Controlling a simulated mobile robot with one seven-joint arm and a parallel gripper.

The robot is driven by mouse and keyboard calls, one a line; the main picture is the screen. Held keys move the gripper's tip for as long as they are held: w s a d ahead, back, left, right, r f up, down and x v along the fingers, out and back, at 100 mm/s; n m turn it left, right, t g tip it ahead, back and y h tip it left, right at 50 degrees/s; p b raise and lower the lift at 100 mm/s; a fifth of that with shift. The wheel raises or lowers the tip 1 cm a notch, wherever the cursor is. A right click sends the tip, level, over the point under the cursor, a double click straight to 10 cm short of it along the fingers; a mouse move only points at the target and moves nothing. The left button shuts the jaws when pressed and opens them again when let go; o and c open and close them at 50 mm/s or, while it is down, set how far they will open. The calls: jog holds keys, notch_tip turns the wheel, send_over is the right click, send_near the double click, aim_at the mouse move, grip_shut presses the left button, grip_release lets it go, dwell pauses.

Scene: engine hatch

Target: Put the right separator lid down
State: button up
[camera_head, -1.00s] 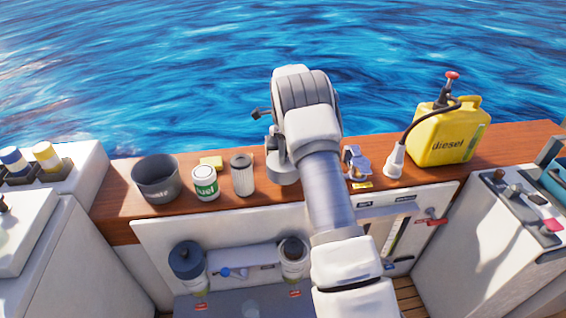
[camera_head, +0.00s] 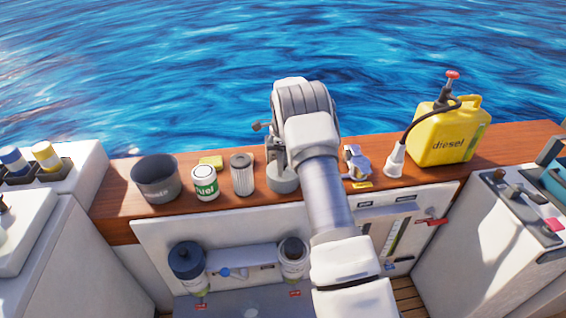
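The right separator lid (camera_head: 283,183) is a round grey cap below my gripper (camera_head: 279,160), at the wooden ledge right of the pleated filter. It looks level and at about ledge height; whether it touches the wood I cannot tell. My gripper appears shut on its top, though my wrist and arm hide most of the fingers. The right separator (camera_head: 292,257) stands below on the white panel with its top open. The left separator (camera_head: 187,262) has its dark blue lid on.
On the ledge (camera_head: 225,209) stand a grey waste pot (camera_head: 156,180), a green-white fuel can (camera_head: 205,184), a pleated filter (camera_head: 242,174) and a yellow sponge (camera_head: 211,161). Right of my arm are a small metal part (camera_head: 356,163), a white funnel-shaped nozzle (camera_head: 395,160) and a yellow diesel can (camera_head: 445,132).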

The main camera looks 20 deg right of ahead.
jog(key=s+a+r+n+t+p, duration=0.1)
jog(key=s+a+r+n, duration=0.15)
jog(key=r, duration=0.95)
jog(key=s+a+r+n, duration=0.1)
jog(key=s+r+n, duration=0.15)
jog(key=r, duration=0.85)
jog(key=s+a+r+n+t, duration=0.1)
jog(key=s+a+r+n, duration=0.1)
jog(key=s+r+n, duration=0.3)
jog(key=s+a+r+n+t, duration=0.1)
jog(key=s+a+r+n, duration=0.15)
jog(key=s+r, duration=0.4)
jog(key=s+a+f+n+t, duration=0.1)
jog(key=s+a+f+n, duration=0.1)
jog(key=s+n, duration=0.4)
jog(key=s+a+f+n+t, duration=0.1)
jog(key=s+n, duration=0.5)
jog(key=s, duration=1.1)
jog(key=shift+s+a+f+t, duration=0.3)
jog(key=shift+a+f, duration=0.4)
jog(key=shift+a, duration=0.35)
